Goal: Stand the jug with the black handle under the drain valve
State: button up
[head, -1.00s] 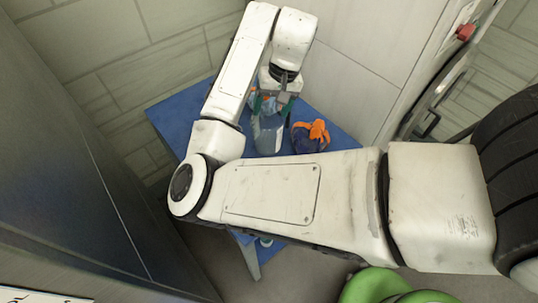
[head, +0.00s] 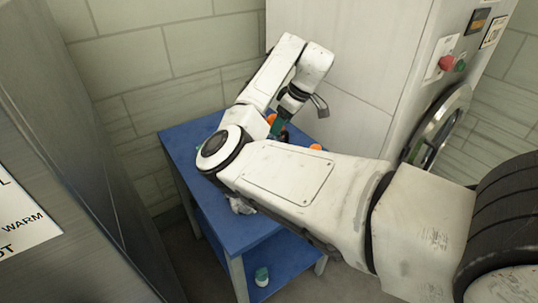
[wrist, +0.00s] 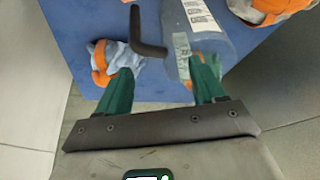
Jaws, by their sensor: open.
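The jug (wrist: 212,38), translucent grey-blue with white labels, is at the top of the wrist view on a blue table (wrist: 72,30). Its black handle (wrist: 148,38) points left in that view. My gripper (wrist: 160,64) is open, with green fingers. The handle shows between the fingers in the picture, and the right finger overlaps the jug's body; I cannot tell contact. In the head view my gripper (head: 279,127) is partly covered by my arm, and the jug is hidden there. I cannot make out a drain valve.
In the head view, a machine (head: 345,75) with a round door stands behind the table (head: 235,232). A green-topped container (head: 262,277) sits on the lower shelf.

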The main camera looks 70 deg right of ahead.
jog(key=x, duration=0.6)
jog(key=shift+c, duration=0.4)
grip_shut()
dwell(0.6)
